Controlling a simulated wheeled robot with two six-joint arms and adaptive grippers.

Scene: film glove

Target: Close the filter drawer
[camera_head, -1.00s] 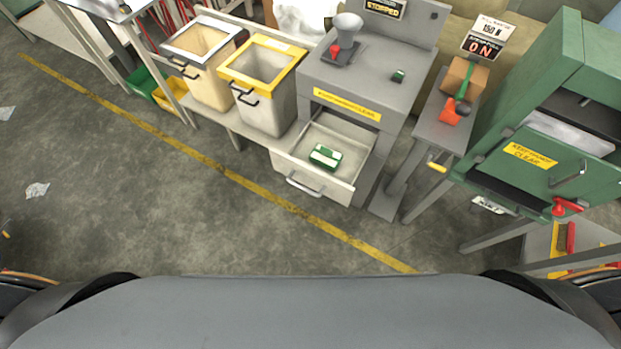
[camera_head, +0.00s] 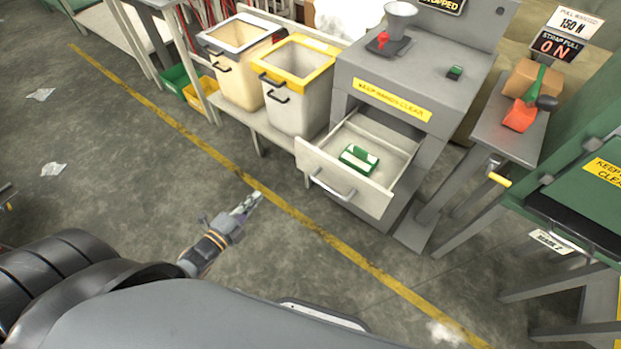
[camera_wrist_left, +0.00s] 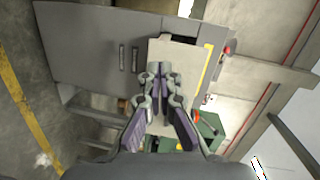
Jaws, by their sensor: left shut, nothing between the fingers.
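The filter drawer (camera_head: 343,186) is pulled out of the grey machine (camera_head: 407,85), with a white front and a grey bar handle (camera_head: 332,187). A green and white box (camera_head: 358,159) lies inside it. My left gripper (camera_head: 252,199) is shut and empty, low to the left of the drawer front and apart from it in the head view. In the left wrist view, the fingers (camera_wrist_left: 157,72) show with the pale drawer (camera_wrist_left: 170,55) and the grey machine beyond. My right gripper is not in view.
Two bins, one cream (camera_head: 238,62) and one yellow-rimmed (camera_head: 294,86), stand left of the machine. A grey stand (camera_head: 510,118) with a red and green tool is on the right, beside a green machine (camera_head: 585,195).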

